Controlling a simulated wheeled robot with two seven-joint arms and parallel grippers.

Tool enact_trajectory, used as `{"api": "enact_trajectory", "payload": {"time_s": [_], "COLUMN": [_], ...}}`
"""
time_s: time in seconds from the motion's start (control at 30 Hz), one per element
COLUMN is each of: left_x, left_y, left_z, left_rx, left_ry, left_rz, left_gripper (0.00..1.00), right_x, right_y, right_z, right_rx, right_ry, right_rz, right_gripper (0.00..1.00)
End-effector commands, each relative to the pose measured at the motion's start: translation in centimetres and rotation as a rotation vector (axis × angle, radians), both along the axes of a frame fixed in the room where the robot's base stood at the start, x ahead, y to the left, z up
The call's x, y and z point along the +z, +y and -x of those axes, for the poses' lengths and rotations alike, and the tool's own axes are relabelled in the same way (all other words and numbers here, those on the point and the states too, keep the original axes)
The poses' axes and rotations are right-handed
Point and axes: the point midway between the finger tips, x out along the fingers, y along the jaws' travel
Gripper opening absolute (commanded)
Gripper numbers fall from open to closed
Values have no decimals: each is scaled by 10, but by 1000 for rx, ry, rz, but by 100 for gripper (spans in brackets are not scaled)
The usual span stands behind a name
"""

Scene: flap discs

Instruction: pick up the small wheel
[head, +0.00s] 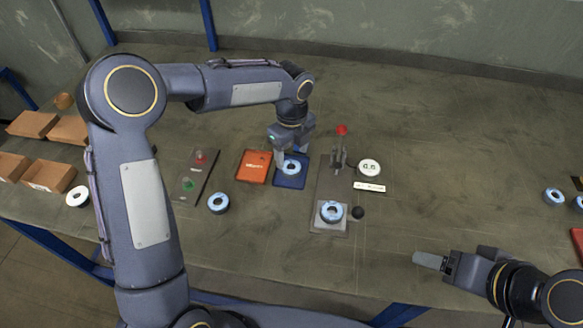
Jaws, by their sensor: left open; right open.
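Several ring-shaped blue flap discs show, and I cannot tell by size which is the small wheel. One disc (292,167) lies on a dark blue pad (289,183). My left gripper (292,156) is open, pointing down right at this disc, with its fingers near the disc's sides; contact is unclear. Another disc (218,203) lies on the table left of the orange pad. A third disc (332,211) sits on a grey plate fixture (323,230). My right gripper (430,262) is open and empty at the lower right, away from the discs.
An orange pad (254,166) lies beside the blue one. A button panel (193,185), a red-knobbed lever (341,130) and a white round display (369,167) stand nearby. Cardboard boxes (50,174) and a white disc (77,197) are left.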

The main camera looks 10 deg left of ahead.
Motion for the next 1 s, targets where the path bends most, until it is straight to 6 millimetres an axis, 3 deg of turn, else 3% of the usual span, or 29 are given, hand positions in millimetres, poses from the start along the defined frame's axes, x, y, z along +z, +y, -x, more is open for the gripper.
{"api": "enact_trajectory", "payload": {"time_s": [0.3, 0.57, 0.83, 1.0], "left_x": [-42, -45, -44, -44], "left_y": [0, 1, 1, 1], "left_z": [4, 3, 3, 3], "left_rx": [2, 3, 3, 3], "left_ry": [2, 0, 0, 0], "left_rz": [0, 0, 0, 0], "left_gripper": [61, 61, 27, 26], "right_x": [8, 8, 8, 8], "right_y": [0, 0, 0, 0], "right_z": [0, 0, 0, 0], "right_rx": [0, 0, 0, 0], "right_ry": [0, 0, 0, 0], "right_rz": [0, 0, 0, 0], "right_gripper": [69, 69, 69, 69]}}
